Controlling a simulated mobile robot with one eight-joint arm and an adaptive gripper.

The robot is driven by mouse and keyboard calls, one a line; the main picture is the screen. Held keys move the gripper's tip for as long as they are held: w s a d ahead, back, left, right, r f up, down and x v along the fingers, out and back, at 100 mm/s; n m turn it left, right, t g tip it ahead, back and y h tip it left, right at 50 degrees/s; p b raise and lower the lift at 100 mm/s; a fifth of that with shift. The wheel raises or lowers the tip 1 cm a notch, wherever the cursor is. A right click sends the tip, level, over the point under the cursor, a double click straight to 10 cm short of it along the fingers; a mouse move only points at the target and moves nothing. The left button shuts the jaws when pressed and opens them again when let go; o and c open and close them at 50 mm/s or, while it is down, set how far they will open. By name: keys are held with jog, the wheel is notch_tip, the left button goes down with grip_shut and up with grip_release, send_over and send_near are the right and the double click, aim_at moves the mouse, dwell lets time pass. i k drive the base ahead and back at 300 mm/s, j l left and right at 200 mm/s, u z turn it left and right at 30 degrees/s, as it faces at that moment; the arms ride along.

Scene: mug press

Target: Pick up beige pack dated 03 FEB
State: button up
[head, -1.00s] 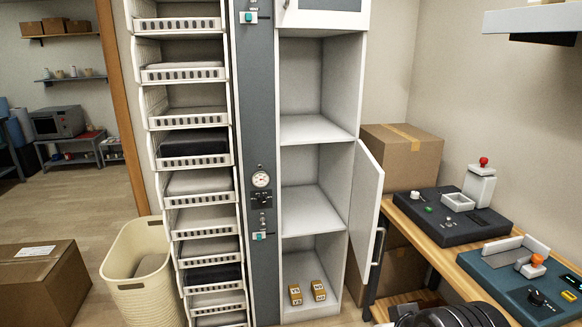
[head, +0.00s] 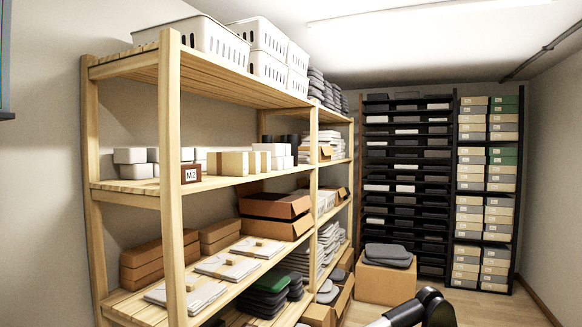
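Several beige packs (head: 236,162) stand upright in a row on the middle shelf of the wooden rack in the head view. White packs (head: 280,161) stand beside and behind them. No date can be read on any of them, so I cannot tell which one is dated 03 FEB. A brown tag marked M2 (head: 191,174) sits at the front of that shelf, left of the packs. A dark, rounded part of my arm shows at the bottom edge, apart from the rack. My gripper's fingers are not in view.
The wooden rack's front post (head: 172,200) stands close by. White baskets (head: 200,38) fill its top; cartons (head: 275,206) and flat envelopes (head: 228,266) lie lower. A carton (head: 385,281) with grey pads stands on the floor at the back. Bare floor shows to its right.

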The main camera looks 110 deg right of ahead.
aim_at(220, 162)
jog(key=z, duration=3.15)
jog(key=i+l, duration=0.6)
jog(key=i+z, duration=0.05)
